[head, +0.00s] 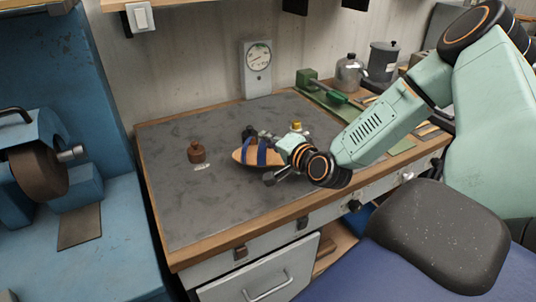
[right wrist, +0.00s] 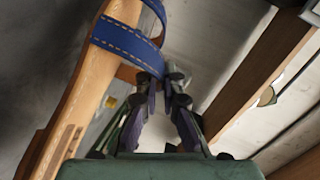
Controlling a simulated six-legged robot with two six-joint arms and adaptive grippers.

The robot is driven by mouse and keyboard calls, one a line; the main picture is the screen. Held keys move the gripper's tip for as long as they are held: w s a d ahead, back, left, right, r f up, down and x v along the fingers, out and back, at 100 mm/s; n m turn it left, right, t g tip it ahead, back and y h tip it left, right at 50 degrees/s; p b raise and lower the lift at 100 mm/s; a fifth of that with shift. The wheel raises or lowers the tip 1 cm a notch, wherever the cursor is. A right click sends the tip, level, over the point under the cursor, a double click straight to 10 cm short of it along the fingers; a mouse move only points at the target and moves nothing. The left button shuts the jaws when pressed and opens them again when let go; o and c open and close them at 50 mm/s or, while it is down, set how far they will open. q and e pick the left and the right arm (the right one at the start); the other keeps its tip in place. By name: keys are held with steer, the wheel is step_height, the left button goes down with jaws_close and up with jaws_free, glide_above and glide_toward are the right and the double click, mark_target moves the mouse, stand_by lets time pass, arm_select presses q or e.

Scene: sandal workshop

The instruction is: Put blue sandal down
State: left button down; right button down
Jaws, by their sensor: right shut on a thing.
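The blue sandal (head: 246,156) has a tan sole and blue straps. It is at the middle of the grey bench top (head: 215,210), beside the right gripper; I cannot tell whether the sole touches the bench. My right gripper (head: 274,163) comes in from the right and is shut on the sandal. In the right wrist view the fingers (right wrist: 158,88) close on the end of a blue stitched strap (right wrist: 125,42), with the wooden sole (right wrist: 82,95) to the left. The fingers hide part of the strap. My left gripper is in neither view.
A brown knobbed weight (head: 196,152) stands left of the sandal. A small yellow-topped item (head: 296,126) is behind the gripper. A glass jar (head: 348,74) and dark canister (head: 383,62) stand at the back right. A blue grinding machine (head: 40,160) is at left. The front bench top is clear.

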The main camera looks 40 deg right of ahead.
mark_target(269, 158)
step_height(269, 158, down, 3)
steer(key=shift+s+f+b, duration=0.1)
steer(key=shift+f+b, duration=0.05)
steer(key=shift+b, duration=0.75)
steer(key=shift+w+a, duration=0.1)
steer(key=shift+w, duration=0.1)
steer(key=shift+s+f, duration=0.1)
steer(key=c, duration=2)
jaws_free()
steer(key=shift+s+f, duration=0.1)
steer(key=shift+o, duration=0.9)
steer(key=o, duration=0.3)
